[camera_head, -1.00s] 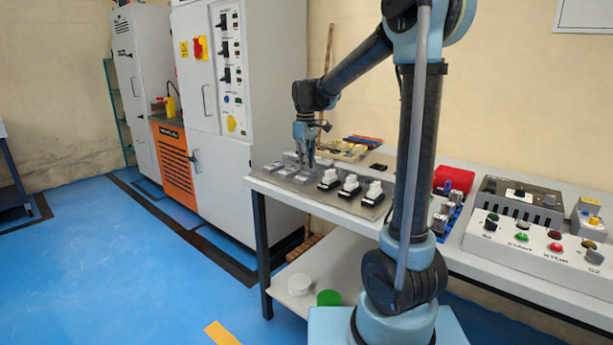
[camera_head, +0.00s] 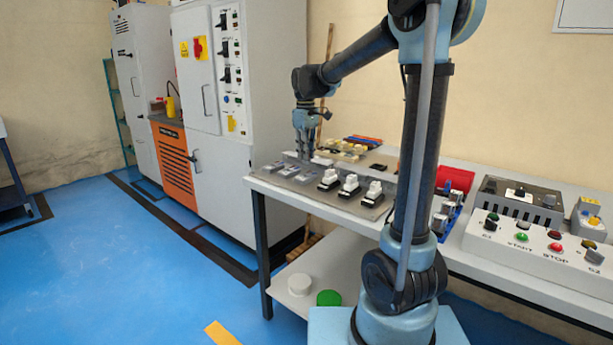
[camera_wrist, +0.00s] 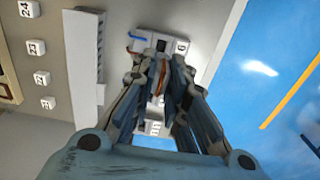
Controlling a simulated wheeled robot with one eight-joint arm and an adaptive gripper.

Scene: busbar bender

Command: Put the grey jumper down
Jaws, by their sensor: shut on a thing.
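My gripper (camera_head: 304,152) points down over the back left of the grey panel (camera_head: 325,193) on the bench. In the wrist view my gripper (camera_wrist: 158,78) has its fingers close together around a small thing. That thing, taken as the grey jumper, is mostly hidden by the fingers; only a narrow brownish strip shows between them. Below the fingers is a pale block marked 6 (camera_wrist: 150,43), with a blue piece at its upper left. I cannot tell whether the held thing touches anything below.
Grey blocks (camera_head: 271,168) lie along the panel's left part. Black and white switches (camera_head: 350,184) stand to their right. A raised pale strip (camera_wrist: 85,60) and several numbered labels (camera_wrist: 36,47) are left in the wrist view. Blue floor (camera_wrist: 262,65) lies past the bench edge.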

